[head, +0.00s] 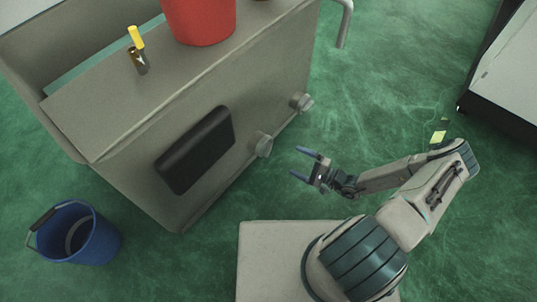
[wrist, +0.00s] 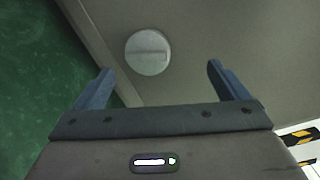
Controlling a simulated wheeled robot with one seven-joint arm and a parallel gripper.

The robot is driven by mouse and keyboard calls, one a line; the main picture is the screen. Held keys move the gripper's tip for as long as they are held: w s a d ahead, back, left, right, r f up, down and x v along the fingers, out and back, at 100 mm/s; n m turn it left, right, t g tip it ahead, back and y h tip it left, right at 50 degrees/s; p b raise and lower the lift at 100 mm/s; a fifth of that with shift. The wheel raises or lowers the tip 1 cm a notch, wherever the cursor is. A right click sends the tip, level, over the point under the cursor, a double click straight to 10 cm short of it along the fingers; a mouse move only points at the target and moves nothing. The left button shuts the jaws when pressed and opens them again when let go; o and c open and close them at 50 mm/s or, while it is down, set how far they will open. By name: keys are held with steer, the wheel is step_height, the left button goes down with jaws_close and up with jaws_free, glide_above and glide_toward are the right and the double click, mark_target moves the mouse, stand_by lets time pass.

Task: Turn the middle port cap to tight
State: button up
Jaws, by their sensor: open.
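Two round grey caps show on the side of the grey cabinet in the head view: one nearer cap (head: 264,145) beside the black panel, and one farther cap (head: 302,102). I cannot tell which is the middle port cap. The wrist view shows one round pale cap (wrist: 148,52) with a bar across its face, lying roughly level. My gripper (head: 302,165) is open and empty, apart from the cabinet, its fingers toward the nearer cap. In the wrist view the cap lies beyond my open fingers (wrist: 159,68), a little left of centre between them.
The cabinet (head: 120,130) carries a black panel (head: 196,150). A red bucket (head: 200,18) and a yellow-handled tool (head: 136,38) in a small holder stand on top. A blue bucket (head: 90,240) is on the green floor at left. A bent pipe (head: 345,22) is at the cabinet's far end.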

steer(key=m+t+b, duration=0.1)
steer(key=m+t, duration=0.1)
glide_toward(270, 150)
steer(key=v, duration=0.3)
steer(key=shift+h, duration=0.4)
steer(key=b+x, duration=0.4)
steer(key=x, duration=0.9)
steer(key=shift+a+b, duration=0.1)
steer(key=shift+b, duration=0.3)
steer(key=shift+w+a+r, duration=0.1)
steer(key=shift+w+a, duration=0.2)
steer(key=shift+a, duration=0.05)
steer(key=c, duration=0.7)
